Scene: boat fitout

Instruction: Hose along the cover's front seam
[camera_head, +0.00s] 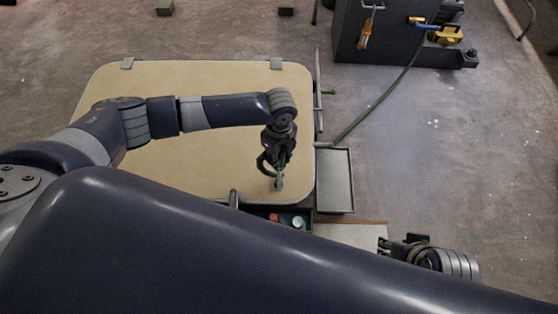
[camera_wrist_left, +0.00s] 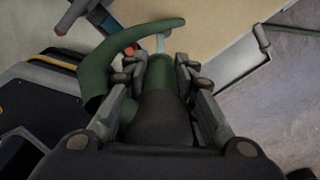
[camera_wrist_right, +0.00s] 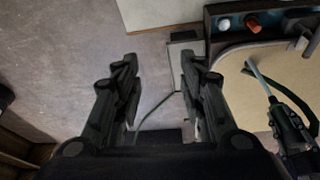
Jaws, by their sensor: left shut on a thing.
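The beige cover (camera_head: 200,165) with rounded corners lies below my left arm in the head view. My left gripper (camera_head: 276,165) is shut on a dark green hose nozzle (camera_wrist_left: 158,78) with a curved green part and a pale tip. It is over the cover's near right area; whether the tip touches is unclear. The right wrist view shows the pale tip (camera_wrist_right: 263,80) above the cover. A green hose (camera_head: 385,98) runs from a dark cabinet to the cover's right side. My right gripper (camera_wrist_right: 162,68) is open and empty, right of the cover. My arm hides part of the near edge.
A narrow grey tray (camera_head: 335,181) sits at the cover's right edge. The floor at the right is mostly clear.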

